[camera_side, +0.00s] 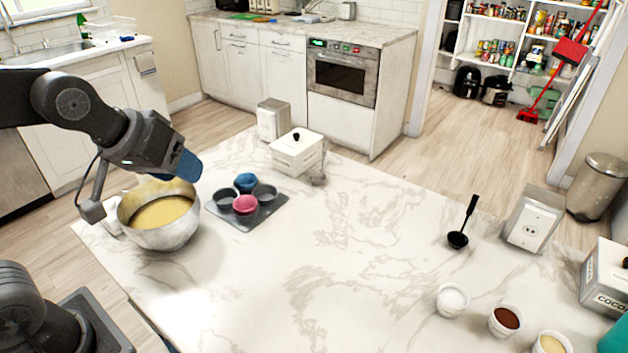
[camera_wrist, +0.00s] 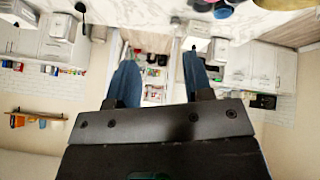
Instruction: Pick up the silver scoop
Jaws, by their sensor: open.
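I cannot make out a silver scoop for certain in either view. A small greyish shiny thing (camera_side: 318,174) stands at the right side of a white lidded box; its shape is too small to tell. A black ladle-like scoop (camera_side: 459,238) lies on the right half of the marble counter. My gripper (camera_side: 187,168) has blue fingers and is at the left, above the far right rim of a metal bowl (camera_side: 165,237) of yellow batter. In the wrist view my gripper (camera_wrist: 157,65) is open, with nothing seen between the fingers.
A muffin tin (camera_side: 256,216) with blue and pink cups is right of the bowl. The white lidded box (camera_side: 296,155) is behind it. Small bowls of white powder (camera_side: 452,301) and brown powder (camera_side: 505,321) stand at front right. The counter's middle is clear.

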